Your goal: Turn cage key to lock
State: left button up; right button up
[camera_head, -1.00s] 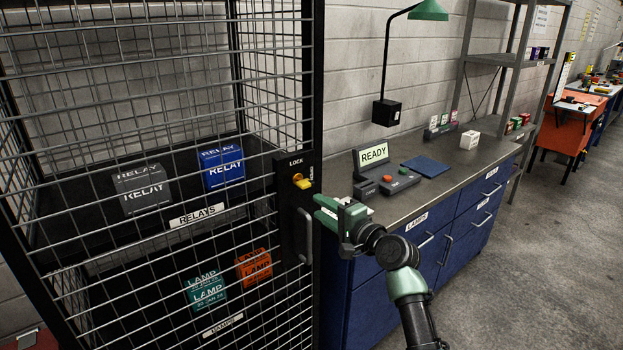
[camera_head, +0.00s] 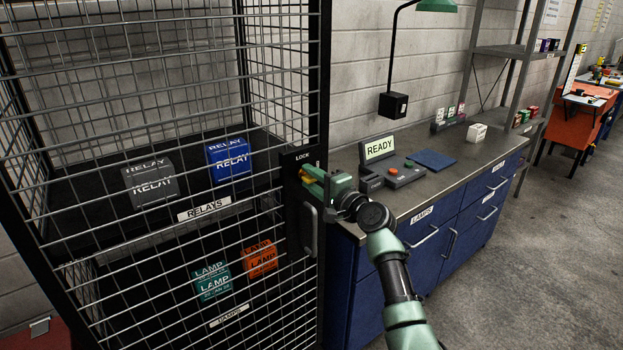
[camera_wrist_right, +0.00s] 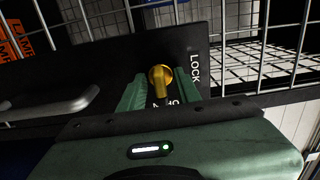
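The yellow cage key (camera_head: 307,178) sits in the black lock plate (camera_head: 294,160) on the cage door's right edge. In the wrist view the key (camera_wrist_right: 160,80) has a round head, and its grip points toward my gripper, at the partly covered second label. The LOCK label (camera_wrist_right: 195,68) is to the side of the key. My right gripper (camera_head: 312,180) is at the plate; in the wrist view its green fingers (camera_wrist_right: 160,92) stand open on either side of the key, with gaps visible. My left gripper is not in view.
A door handle (camera_head: 311,230) is just below the lock. The wire cage holds relay boxes (camera_head: 229,158) and lamp boxes (camera_head: 213,284). A bench (camera_head: 440,190) with a READY display (camera_head: 379,147) stands to the right. Open floor lies at the lower right.

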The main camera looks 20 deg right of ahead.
grip_shut()
jog(key=n+b, duration=0.3)
jog(key=shift+f, duration=0.2)
jog(key=n+b, duration=0.4)
jog(key=n, duration=0.1)
jog(key=shift+b, duration=0.4)
jog(key=n+b, duration=0.2)
jog(key=n, duration=0.3)
jog(key=shift+r+b, duration=0.1)
jog(key=shift+b, duration=0.25)
jog(key=shift+n+b, duration=0.4)
jog(key=shift+n, duration=0.8)
jog(key=shift+r+n, duration=0.1)
jog(key=shift+n, duration=1.1)
jog(key=shift+b, duration=0.3)
